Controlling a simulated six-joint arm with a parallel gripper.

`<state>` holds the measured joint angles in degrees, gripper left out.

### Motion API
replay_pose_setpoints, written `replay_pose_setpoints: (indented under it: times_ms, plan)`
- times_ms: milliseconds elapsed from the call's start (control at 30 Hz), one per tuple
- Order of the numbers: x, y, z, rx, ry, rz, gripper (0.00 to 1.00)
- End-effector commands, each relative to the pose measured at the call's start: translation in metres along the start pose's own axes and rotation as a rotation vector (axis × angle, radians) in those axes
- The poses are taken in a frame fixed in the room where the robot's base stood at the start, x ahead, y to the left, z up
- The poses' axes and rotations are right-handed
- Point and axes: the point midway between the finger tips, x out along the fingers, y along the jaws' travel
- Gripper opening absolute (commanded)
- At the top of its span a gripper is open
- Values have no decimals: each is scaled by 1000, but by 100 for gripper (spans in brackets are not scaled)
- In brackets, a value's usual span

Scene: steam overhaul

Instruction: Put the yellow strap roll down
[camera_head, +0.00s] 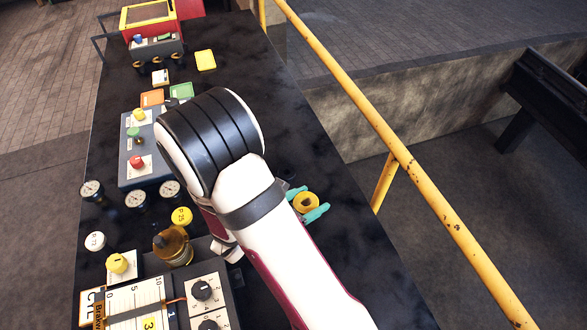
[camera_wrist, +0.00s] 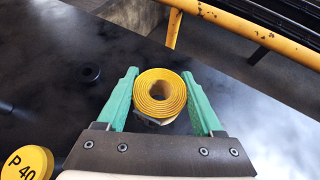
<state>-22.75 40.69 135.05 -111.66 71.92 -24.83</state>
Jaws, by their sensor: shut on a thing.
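The yellow strap roll (camera_wrist: 158,107) is a tight coil with an open centre, seen end-on in the wrist view. My gripper (camera_wrist: 160,75) has its two green fingers on either side of the roll, shut on it. In the head view the roll (camera_head: 305,209) shows between the green fingers, right of my white forearm and over the right part of the dark table. Something pale shows just under the roll in the wrist view. I cannot tell whether the roll touches the table.
The dark table (camera_head: 345,235) is bare around the roll toward its right edge. A yellow P 40 disc (camera_wrist: 27,164) is at lower left. A yellow railing (camera_head: 402,158) runs beyond the table.

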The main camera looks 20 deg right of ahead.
Motion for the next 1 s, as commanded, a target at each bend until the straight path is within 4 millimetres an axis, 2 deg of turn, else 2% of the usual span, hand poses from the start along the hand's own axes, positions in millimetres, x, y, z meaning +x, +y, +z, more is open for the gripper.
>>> replay_pose_setpoints:
  times_ms: [133, 233, 300, 400, 500, 600, 700, 800, 1000]
  plan:
    - [29, 64, 1, -56, -1, 109, 6]
    - [53, 113, 13, -109, -3, 208, 6]
    - [74, 146, 28, -152, -5, 288, 6]
    - [107, 184, 57, -219, -6, 405, 6]
    - [139, 206, 88, -275, -7, 502, 6]
    - [163, 215, 110, -312, -6, 568, 6]
    - [176, 218, 123, -332, -4, 605, 6]
    - [179, 230, 118, -341, -2, 621, 6]
    - [171, 286, 70, -339, 0, 624, 6]
